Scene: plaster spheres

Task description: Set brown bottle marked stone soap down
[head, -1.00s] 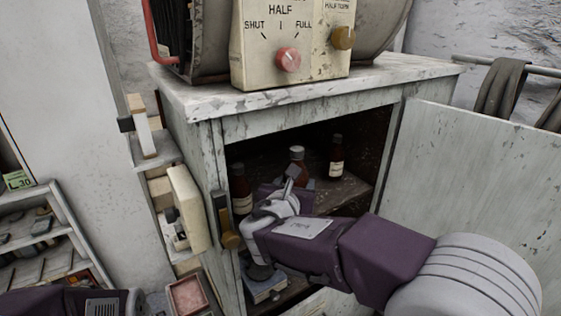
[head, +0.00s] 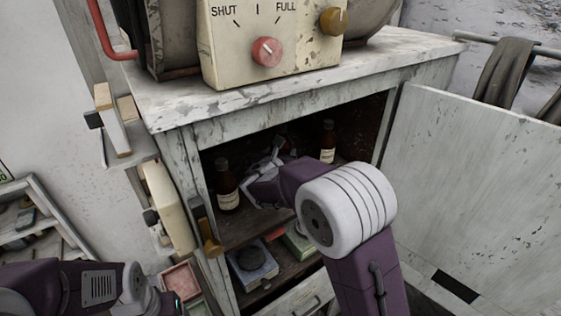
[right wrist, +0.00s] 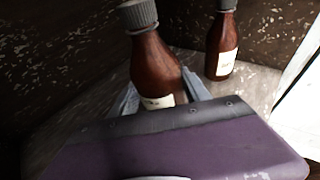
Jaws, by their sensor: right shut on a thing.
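My right gripper (head: 268,158) is inside the open cabinet, at the upper shelf. In the right wrist view its fingers (right wrist: 160,97) are shut on a brown bottle (right wrist: 153,62) with a grey ribbed cap and a pale label. The label is mostly hidden and I cannot read it. The bottle's base is hidden behind the gripper, so I cannot tell whether it touches the shelf. In the head view the arm hides most of this bottle. Only part of my left arm shows at the lower left; its fingers are out of view.
On the upper shelf (head: 235,232), a brown bottle (head: 226,185) stands left of the gripper and another (head: 327,142) stands at the back right. The cabinet door (head: 475,185) is open to the right. Boxes (head: 252,263) fill the lower shelf.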

